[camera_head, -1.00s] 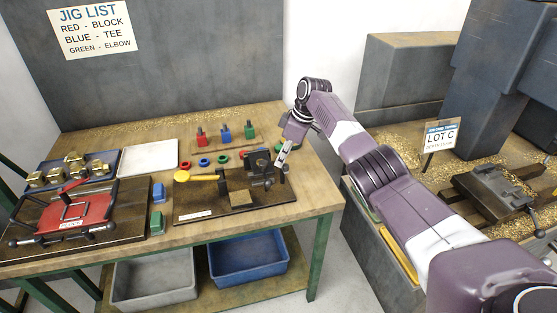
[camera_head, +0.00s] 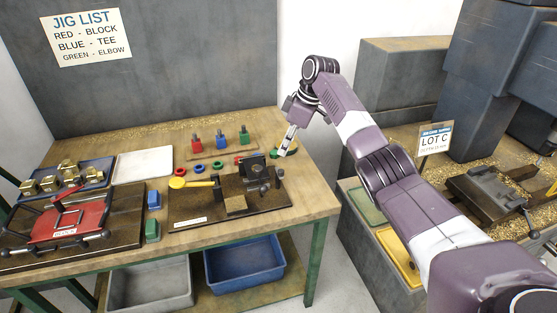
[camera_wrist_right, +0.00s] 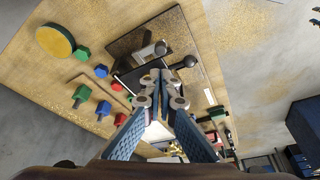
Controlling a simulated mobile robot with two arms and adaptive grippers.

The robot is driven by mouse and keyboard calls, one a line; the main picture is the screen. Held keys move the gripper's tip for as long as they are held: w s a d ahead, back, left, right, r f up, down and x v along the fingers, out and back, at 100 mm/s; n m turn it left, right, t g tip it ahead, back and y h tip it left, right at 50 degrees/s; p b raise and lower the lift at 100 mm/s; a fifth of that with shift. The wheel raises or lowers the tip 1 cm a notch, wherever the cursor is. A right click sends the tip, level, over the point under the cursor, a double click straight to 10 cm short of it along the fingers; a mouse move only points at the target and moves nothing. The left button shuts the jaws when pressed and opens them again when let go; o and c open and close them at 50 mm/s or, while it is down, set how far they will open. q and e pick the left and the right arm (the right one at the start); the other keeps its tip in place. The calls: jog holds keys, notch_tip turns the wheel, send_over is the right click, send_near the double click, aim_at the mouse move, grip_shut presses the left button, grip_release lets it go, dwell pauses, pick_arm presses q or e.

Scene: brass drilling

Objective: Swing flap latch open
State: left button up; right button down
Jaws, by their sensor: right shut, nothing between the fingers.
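A jig stands on a dark board (camera_head: 189,214) in the middle of the bench. I cannot tell which part is the flap latch. My right gripper (camera_head: 287,145) is behind and right of the upright block, apart from it, pointing down. In the wrist view its fingers (camera_wrist_right: 160,88) are together and empty, hiding part of the jig; a ball knob (camera_wrist_right: 190,61) shows beside them. My left gripper is not in view.
A red jig (camera_head: 62,221), brass parts (camera_head: 70,170) and a white tray (camera_head: 143,164) are to the left. A round green-rimmed disc (camera_wrist_right: 55,41) lies near my gripper.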

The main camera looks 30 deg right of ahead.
jog(key=shift+v, duration=2.25)
jog(key=shift+a+f, duration=0.1)
